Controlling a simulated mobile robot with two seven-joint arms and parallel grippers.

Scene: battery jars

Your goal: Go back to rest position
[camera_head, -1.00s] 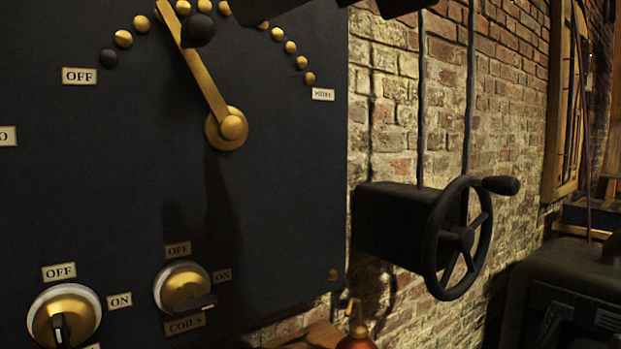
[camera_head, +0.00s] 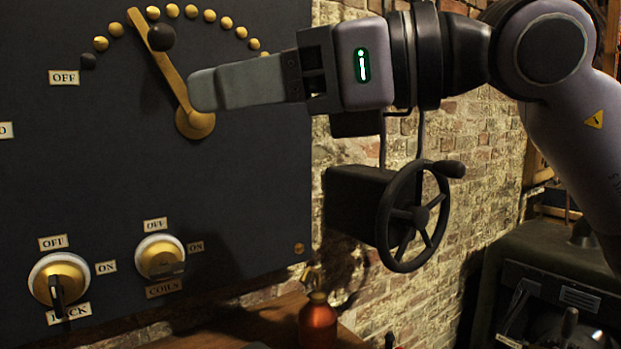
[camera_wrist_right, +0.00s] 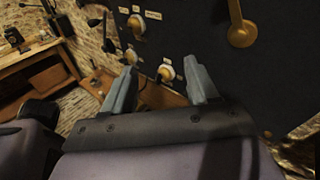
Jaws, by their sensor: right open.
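My right gripper (camera_head: 200,88) reaches in from the right in the head view, in front of the dark control panel (camera_head: 110,190). Its fingertips show close to the pivot of the brass lever (camera_head: 166,66); I cannot tell whether they touch. In the right wrist view the two fingers of the right gripper (camera_wrist_right: 162,82) stand apart with nothing between them. The lever, with its black knob, leans up and left across an arc of brass studs. My left gripper is not in view.
Two brass rotary switches (camera_head: 58,279) sit low on the panel. A black handwheel (camera_head: 413,216) juts from the brick wall (camera_head: 475,165) below my right arm. A red bottle (camera_head: 318,322) stands on a wooden surface (camera_head: 240,325). A dark machine (camera_head: 545,270) stands at the right.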

